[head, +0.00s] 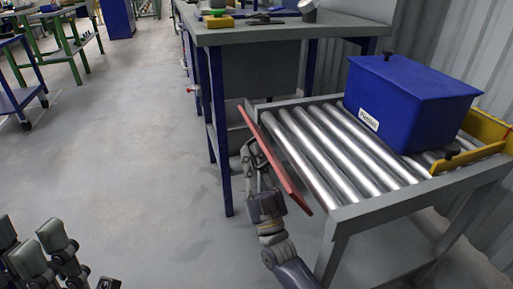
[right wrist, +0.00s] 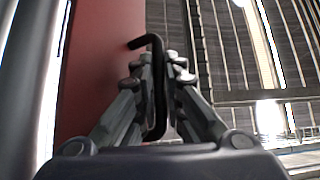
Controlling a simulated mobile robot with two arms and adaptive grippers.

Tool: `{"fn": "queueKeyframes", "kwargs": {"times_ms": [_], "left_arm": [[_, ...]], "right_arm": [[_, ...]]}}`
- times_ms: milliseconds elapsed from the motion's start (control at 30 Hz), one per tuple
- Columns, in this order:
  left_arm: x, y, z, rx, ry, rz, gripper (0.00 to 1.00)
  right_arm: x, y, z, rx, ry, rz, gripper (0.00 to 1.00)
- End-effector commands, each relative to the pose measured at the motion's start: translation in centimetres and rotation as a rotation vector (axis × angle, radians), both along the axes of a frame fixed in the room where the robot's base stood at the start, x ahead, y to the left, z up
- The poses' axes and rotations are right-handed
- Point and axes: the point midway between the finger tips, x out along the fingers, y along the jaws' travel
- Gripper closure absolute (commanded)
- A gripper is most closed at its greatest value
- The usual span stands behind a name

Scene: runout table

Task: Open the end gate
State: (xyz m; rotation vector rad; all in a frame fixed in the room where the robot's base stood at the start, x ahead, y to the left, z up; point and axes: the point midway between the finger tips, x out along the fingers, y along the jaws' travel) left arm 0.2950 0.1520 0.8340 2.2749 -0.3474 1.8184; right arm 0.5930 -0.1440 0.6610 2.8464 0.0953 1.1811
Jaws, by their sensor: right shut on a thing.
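The end gate is a flat red panel (head: 276,162) along the left end of the roller table (head: 395,203). I cannot tell whether there is a gap behind it. In the right wrist view its red face (right wrist: 100,65) fills the left side, with a black bent handle (right wrist: 158,85) beside it. My right gripper (head: 250,150) is at the outer side of the gate. In the right wrist view its fingers (right wrist: 160,75) are shut on the handle. My left gripper (head: 45,250) is at the bottom left of the head view, open and empty, away from the gate.
A blue lidded bin (head: 410,105) with a white label stands on the rollers, near a yellow stop (head: 470,160) on the right. A grey workbench (head: 270,32) with blue legs stands just behind the gate. The floor (head: 130,150) to the left is clear.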

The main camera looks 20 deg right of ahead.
Motion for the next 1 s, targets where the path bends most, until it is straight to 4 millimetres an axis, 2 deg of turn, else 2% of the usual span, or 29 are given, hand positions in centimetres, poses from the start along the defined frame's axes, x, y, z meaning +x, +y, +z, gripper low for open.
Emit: {"fn": "queueKeyframes", "kwargs": {"times_ms": [100,267,700,1000], "left_arm": [[0.0,0.0,0.3,0.001,-0.003,0.000,0.60],[-0.2,0.0,0.5,0.000,-0.012,-0.001,0.60],[-0.3,0.1,0.0,-0.001,-0.020,0.000,0.60],[0.0,0.0,0.1,0.003,-0.029,0.000,0.60]], "right_arm": [[0.0,0.4,-1.0,0.003,0.004,0.000,1.00],[0.0,0.6,-2.2,-0.149,-0.002,0.000,1.00],[0.0,0.7,-5.5,-0.132,-0.002,-0.001,1.00],[0.0,0.2,-6.8,-0.132,-0.003,-0.001,1.00]]}}
